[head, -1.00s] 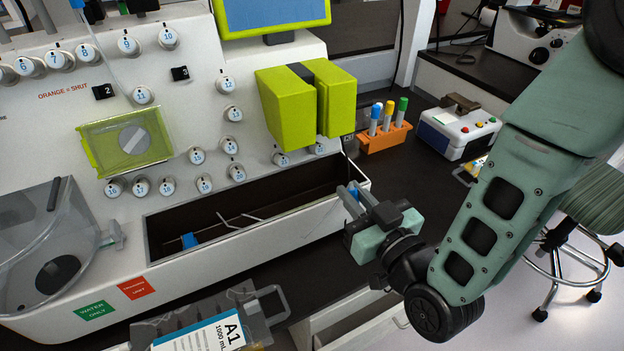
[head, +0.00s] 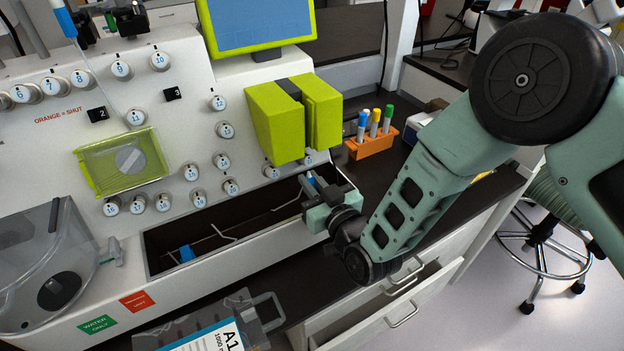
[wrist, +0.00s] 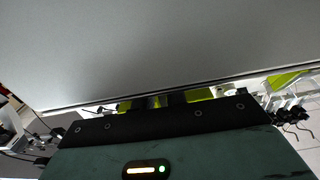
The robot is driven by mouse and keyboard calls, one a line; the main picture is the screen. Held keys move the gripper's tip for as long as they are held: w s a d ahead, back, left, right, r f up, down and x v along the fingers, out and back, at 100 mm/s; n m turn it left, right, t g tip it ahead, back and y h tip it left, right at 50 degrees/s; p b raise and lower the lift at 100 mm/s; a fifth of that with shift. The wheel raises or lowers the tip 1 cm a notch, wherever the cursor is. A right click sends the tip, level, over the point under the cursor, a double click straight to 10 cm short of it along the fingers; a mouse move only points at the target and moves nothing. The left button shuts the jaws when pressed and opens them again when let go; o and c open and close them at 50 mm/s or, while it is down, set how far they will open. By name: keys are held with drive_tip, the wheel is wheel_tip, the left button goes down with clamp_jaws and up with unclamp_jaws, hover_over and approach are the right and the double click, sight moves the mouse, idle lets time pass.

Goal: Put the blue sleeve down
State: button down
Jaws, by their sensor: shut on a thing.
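My gripper (head: 312,184) is shut on a small blue sleeve (head: 311,178), of which only a little shows between the fingers. The gripper is at the right end of the dark trough (head: 155,262) along the front of the white machine, below the lime-green block; whether it touches the rim cannot be told. A second blue piece (head: 187,254) lies at the left part of the trough by thin metal rods. In the wrist view my fingers are dark and a broad grey surface (wrist: 150,50) fills most of the picture; the sleeve cannot be made out there.
The lime-green block (head: 275,123) overhangs close above my gripper. An orange rack (head: 371,146) with blue, yellow and green-capped tubes stands right of the machine. A labelled A1 pack (head: 230,335) lies in front. Drawers (head: 400,310) stand partly open below.

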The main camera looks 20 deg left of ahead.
drive_tip(key=shift+f+b, duration=0.35)
drive_tip(key=shift+b, duration=0.05)
drive_tip(key=shift+f+b, duration=0.3)
drive_tip(key=shift+b, duration=0.05)
drive_tip(key=c, duration=1.4)
unclamp_jaws()
drive_tip(key=shift+r, duration=0.1)
drive_tip(key=shift+c, duration=0.2)
